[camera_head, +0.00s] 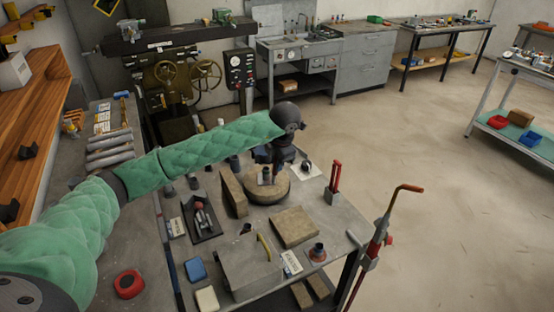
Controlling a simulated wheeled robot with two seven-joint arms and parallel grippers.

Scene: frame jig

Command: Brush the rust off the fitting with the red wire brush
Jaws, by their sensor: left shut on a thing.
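My left arm comes in from the left in a green quilted sleeve. Its dark gripper (277,158) points down over the round tan block (268,190) on the grey bench. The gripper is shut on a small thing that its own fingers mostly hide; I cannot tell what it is. A short grey cylinder (266,176) shows just below, at the block. A dark fitting with a reddish-brown base (318,253) stands at the bench's front right. An upright red-handled tool (333,181) stands at the right edge; I cannot make out bristles. My right gripper is not in view.
Tan blocks (294,227), a grey metal box (250,262), a dark vise-like tool (202,219) and several dark cylinders crowd the bench. A red bar clamp (376,240) rises at the right edge. A blue block (195,269) lies at front left. Open floor lies right.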

